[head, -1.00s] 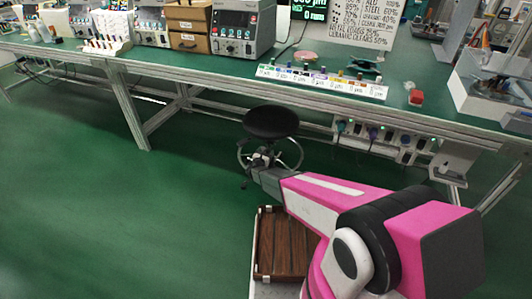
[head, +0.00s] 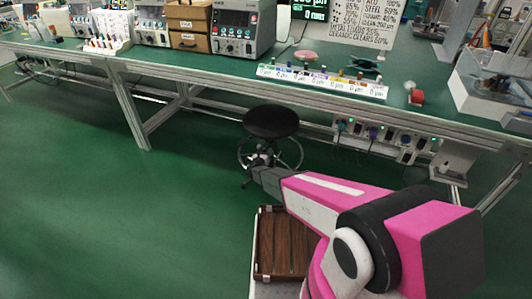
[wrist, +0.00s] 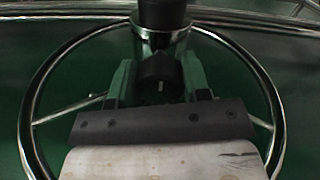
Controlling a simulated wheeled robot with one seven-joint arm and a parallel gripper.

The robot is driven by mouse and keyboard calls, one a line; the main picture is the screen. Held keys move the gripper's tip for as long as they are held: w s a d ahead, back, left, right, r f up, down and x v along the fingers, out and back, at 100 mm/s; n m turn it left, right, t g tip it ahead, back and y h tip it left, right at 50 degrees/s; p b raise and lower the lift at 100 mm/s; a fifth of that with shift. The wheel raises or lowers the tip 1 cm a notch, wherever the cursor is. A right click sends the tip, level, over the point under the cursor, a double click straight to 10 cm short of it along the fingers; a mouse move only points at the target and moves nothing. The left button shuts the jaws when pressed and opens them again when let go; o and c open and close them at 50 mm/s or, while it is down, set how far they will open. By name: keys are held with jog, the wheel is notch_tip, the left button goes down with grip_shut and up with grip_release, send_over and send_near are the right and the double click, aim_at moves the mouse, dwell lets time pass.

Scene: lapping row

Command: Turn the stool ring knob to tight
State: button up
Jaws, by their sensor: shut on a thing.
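The stool has a round black seat (head: 271,121) and stands in front of the bench. Its chrome foot ring (wrist: 279,108) circles the column in the wrist view, with thin spokes. The dark ring knob (wrist: 160,72) sits at the column's chrome collar, with a short pale mark on its face. My gripper (wrist: 160,82) is shut on the knob, one finger at each side. In the head view my gripper (head: 256,164) reaches the stool below the seat, and the knob is hidden there.
The green-topped bench (head: 215,68) runs across behind the stool, with its frame and a socket panel (head: 385,137) underneath. A brown slatted wooden tray (head: 283,245) lies in front, by my arm. Open green floor is at the left.

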jog(key=o, duration=0.9)
jog(key=v, duration=1.1)
jog(key=s+d+r+m+g+h, duration=0.2)
jog(key=s+d+r+m+g, duration=0.2)
jog(key=d+r+m+g, duration=0.5)
jog(key=s+d+r+m+g+h, duration=0.2)
jog(key=s+d+r+m+g, duration=0.3)
jog(key=d+m, duration=0.75)
jog(key=s+d+r+m+g+y, duration=0.1)
jog(key=s+d+r+m+y, duration=0.1)
jog(key=s+r+m+y, duration=0.1)
jog(key=s+d+r+m+g+y, duration=0.1)
jog(key=s+d+r+m+y, duration=0.1)
jog(key=s+r+m, duration=0.4)
jog(key=s+d+r+m+g+y, duration=0.1)
jog(key=s+d+r+m+y, duration=0.1)
jog(key=s+r+m+y, duration=0.2)
jog(key=shift+s+r+y, duration=0.6)
jog(key=shift+s+r, duration=0.35)
